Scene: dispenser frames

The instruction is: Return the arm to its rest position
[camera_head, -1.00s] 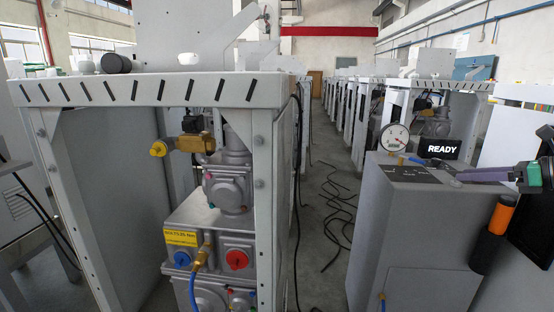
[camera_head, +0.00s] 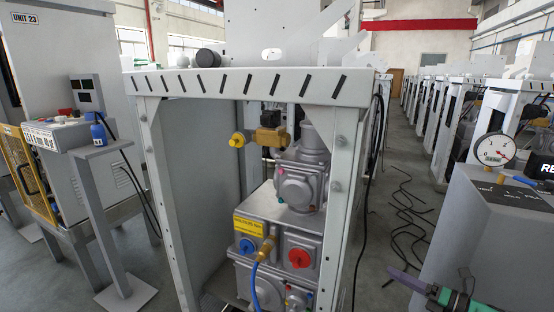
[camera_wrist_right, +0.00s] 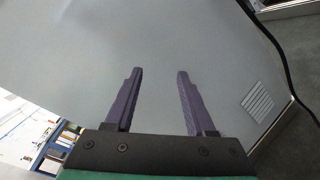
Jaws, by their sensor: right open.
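My right gripper (camera_head: 392,271) shows at the lower right of the head view, with purple fingers and a green body. It is in front of the grey console cabinet (camera_head: 490,240), below the cabinet's top. In the right wrist view my right gripper (camera_wrist_right: 160,72) has its two purple fingers apart and nothing between them. A plain grey surface fills most of the view beyond the fingertips. I cannot tell whether they touch it. My left gripper is in neither view.
A white dispenser frame (camera_head: 258,85) holds grey metal units with a brass valve (camera_head: 268,138) and a blue hose (camera_head: 254,285). A pressure gauge (camera_head: 495,149) stands on the console. Black cables (camera_head: 405,205) lie on the aisle floor.

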